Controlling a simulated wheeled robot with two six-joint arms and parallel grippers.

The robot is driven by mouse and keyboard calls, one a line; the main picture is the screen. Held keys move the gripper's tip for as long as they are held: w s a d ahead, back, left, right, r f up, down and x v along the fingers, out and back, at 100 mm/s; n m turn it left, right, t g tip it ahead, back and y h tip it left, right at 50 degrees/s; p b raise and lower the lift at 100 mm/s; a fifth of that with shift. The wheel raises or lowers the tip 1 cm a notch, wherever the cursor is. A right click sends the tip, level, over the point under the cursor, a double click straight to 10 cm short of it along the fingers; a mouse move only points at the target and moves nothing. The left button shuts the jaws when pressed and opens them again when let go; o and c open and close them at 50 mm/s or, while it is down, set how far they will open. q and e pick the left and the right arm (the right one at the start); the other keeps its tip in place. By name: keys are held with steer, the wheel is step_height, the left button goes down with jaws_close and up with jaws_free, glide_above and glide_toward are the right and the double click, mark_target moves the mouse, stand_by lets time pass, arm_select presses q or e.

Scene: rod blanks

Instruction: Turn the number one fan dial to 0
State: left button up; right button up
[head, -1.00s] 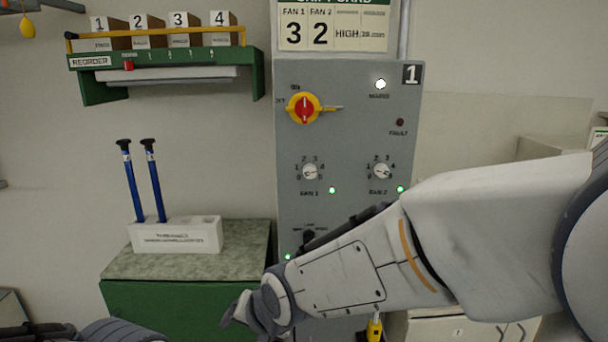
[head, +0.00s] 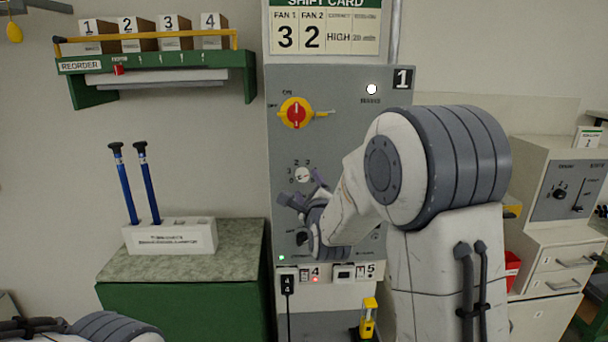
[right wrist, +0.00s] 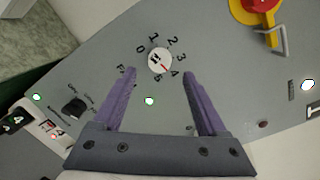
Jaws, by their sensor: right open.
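The fan 1 dial (head: 303,174) is a small white round knob on the grey panel (head: 330,100), with numbers around it. In the right wrist view the dial (right wrist: 158,57) has a red mark toward the lower right, near the 4; the exact setting is hard to tell. My right gripper (head: 304,190) is open just below the dial in the head view. In the right wrist view its purple fingers (right wrist: 159,74) are spread to either side, with the dial just beyond the tips and nothing between them. The fan 2 dial is hidden behind my right arm. My left gripper is out of view.
A red-and-yellow rotary switch (head: 296,112) with a side lever sits above the dial. A black knob (right wrist: 74,107) is lower on the panel. A white block (head: 170,236) with two blue rods stands on the green cabinet (head: 180,310) at left. A card (head: 325,28) hangs above.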

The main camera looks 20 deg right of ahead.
mark_target(303, 177)
steer(key=w, duration=0.1)
steer(key=w+p, duration=0.1)
steer(key=w, duration=0.3)
steer(key=shift+d, duration=0.4)
jaws_close()
